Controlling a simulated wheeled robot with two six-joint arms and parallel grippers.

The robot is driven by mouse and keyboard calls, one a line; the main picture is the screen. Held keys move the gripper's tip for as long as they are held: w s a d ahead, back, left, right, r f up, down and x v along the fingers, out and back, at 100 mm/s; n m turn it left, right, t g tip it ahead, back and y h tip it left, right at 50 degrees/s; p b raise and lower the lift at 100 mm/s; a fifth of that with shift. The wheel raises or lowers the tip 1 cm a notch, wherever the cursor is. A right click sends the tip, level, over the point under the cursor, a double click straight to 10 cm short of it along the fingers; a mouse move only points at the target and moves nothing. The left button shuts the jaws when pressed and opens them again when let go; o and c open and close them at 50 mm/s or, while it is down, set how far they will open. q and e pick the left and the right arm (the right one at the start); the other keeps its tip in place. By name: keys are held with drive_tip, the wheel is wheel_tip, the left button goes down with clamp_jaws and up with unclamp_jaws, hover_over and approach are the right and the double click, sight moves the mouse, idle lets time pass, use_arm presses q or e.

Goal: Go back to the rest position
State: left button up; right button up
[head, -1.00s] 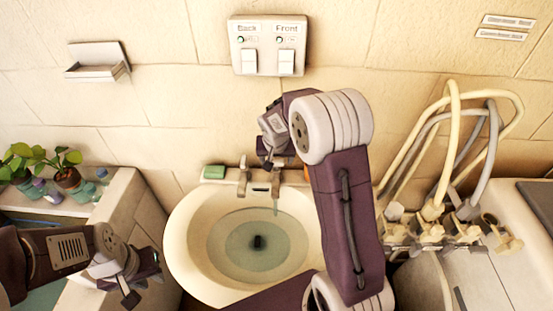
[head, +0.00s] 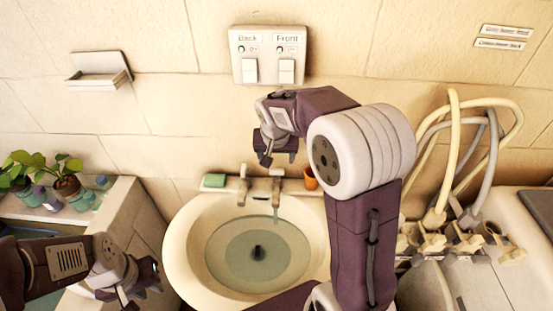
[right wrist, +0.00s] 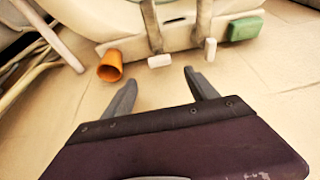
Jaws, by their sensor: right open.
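My right gripper (head: 272,160) is open and empty, held in front of the wall above the taps of the washbasin. In the right wrist view its two spread fingers (right wrist: 160,80) have nothing between them. My left gripper (head: 140,292) is low at the left, beside the basin; its fingers are too small and dark to read. The white washbasin (head: 182,262) holds water with a dark drain in the middle. Two taps stand on its back rim, the left tap (head: 243,184) and the right tap (head: 276,184); a thin stream shows below the right one.
An orange cup (head: 311,180) stands right of the taps and a green soap (head: 214,180) left of them. A switch panel (head: 268,55) and an empty shelf (head: 98,72) are on the wall. Potted plants (head: 66,182) stand at left; hoses and valves (head: 435,218) at right.

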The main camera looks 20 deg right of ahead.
drive_tip(key=s+a+f+n+g+y, duration=0.1)
drive_tip(key=s+a+f+n, duration=0.1)
drive_tip(key=s+f, duration=0.3)
drive_tip(key=s+a+f+n+g+y, duration=0.1)
drive_tip(key=s+f, duration=0.4)
drive_tip(key=s, duration=0.9)
drive_tip(key=shift+a+f+n+g, duration=0.25)
drive_tip(key=shift+a+n+g, duration=0.25)
drive_tip(key=shift+a+n, duration=0.5)
